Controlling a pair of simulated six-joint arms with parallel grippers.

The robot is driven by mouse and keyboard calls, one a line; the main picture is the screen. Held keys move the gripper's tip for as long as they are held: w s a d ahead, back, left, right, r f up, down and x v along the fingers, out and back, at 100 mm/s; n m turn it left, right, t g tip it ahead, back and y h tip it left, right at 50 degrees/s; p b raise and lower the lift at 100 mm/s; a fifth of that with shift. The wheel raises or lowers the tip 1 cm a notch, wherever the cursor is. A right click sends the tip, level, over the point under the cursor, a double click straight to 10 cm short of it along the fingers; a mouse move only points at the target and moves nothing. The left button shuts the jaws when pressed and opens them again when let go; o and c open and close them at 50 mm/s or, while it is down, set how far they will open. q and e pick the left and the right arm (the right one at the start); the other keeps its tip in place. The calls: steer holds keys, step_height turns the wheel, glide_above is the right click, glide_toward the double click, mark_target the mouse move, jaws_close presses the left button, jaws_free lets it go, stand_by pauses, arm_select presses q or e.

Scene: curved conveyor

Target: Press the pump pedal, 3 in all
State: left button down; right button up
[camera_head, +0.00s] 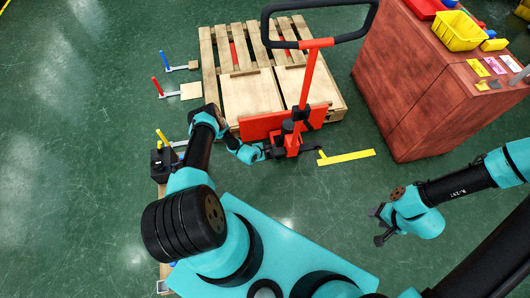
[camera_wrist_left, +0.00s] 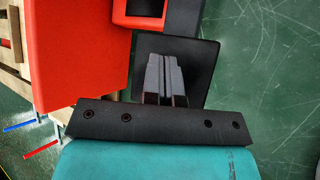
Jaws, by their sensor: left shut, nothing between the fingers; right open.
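The red pallet jack (camera_head: 308,85), with its black loop handle, stands at the front of the wooden pallet. In the left wrist view, a black square plate (camera_wrist_left: 204,70), which looks like the pump pedal, lies beside the jack's red body (camera_wrist_left: 80,50). My left gripper (camera_head: 268,152) is shut and empty at the jack's base. In the left wrist view its fingertips (camera_wrist_left: 163,60) overlap the plate; I cannot tell whether they touch it. In the head view the pedal is not clearly distinguishable from the gripper. My right gripper (camera_head: 378,225) is open and empty, well right of the jack.
The wooden pallet (camera_head: 208,60) carries flat boxes. A reddish-brown cabinet (camera_head: 415,85) stands right, with a yellow bin (camera_head: 457,32) on top. A yellow strip (camera_head: 346,157) lies right of the jack's base. Markers with blue (camera_head: 163,58) and red (camera_head: 157,86) posts stand left.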

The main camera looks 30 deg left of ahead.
arm_select(q)
steer(key=shift+f, duration=1.45)
stand_by(1.6)
stand_by(0.4)
steer(key=shift+r, duration=1.95)
steer(key=shift+r, duration=0.1)
steer(key=shift+r, duration=2.45)
